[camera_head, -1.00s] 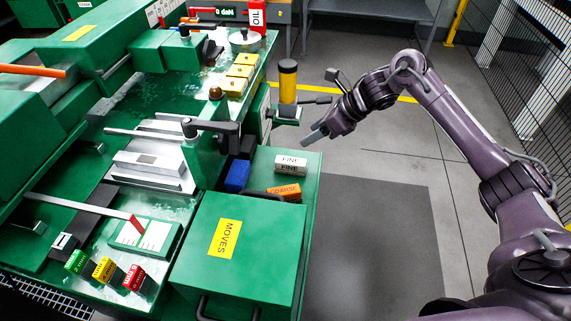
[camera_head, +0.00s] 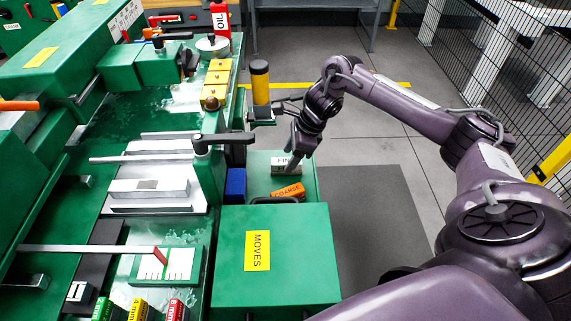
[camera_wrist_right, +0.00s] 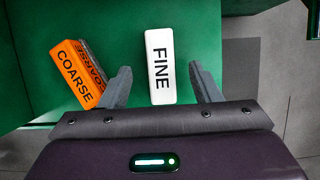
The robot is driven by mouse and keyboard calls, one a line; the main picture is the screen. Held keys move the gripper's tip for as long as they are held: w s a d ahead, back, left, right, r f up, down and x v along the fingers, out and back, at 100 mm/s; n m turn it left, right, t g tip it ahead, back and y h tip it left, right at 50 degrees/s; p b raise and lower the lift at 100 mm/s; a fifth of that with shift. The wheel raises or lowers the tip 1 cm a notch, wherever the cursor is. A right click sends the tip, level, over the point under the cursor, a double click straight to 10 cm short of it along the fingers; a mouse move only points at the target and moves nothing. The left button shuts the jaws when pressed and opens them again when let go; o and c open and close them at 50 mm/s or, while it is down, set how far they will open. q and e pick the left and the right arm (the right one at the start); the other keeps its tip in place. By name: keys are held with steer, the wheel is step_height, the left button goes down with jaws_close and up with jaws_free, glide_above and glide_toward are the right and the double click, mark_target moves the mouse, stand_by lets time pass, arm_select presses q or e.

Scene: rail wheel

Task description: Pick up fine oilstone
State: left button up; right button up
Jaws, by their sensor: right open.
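The fine oilstone is a white block marked FINE (camera_head: 284,169) on the green shelf at the right of the machine. In the right wrist view the fine oilstone (camera_wrist_right: 160,65) lies ahead of my right gripper (camera_wrist_right: 163,85), with its near end between the two open fingers. In the head view my right gripper (camera_head: 292,165) is over the stone and hides part of it. I cannot tell whether a finger touches it. The orange coarse oilstone (camera_head: 288,191) lies nearer, and in the wrist view it (camera_wrist_right: 82,75) sits just left of the left finger. My left gripper is not in view.
A blue block (camera_head: 235,186) stands left of the stones. A green box marked MOVES (camera_head: 300,262) stands in front of them. Open floor (camera_head: 375,220) lies to the right.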

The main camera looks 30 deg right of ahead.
mark_target(287, 160)
steer(key=x, duration=0.2)
steer(key=shift+w+f, duration=0.1)
steer(key=shift+f, duration=0.2)
steer(key=shift+a+f, duration=0.1)
steer(key=shift+f, duration=0.15)
steer(key=shift+w+f, duration=0.1)
steer(key=shift+c, duration=0.3)
steer(key=c, duration=1.1)
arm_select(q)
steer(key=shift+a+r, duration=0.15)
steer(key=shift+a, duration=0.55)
arm_select(e)
steer(key=shift+c, duration=0.2)
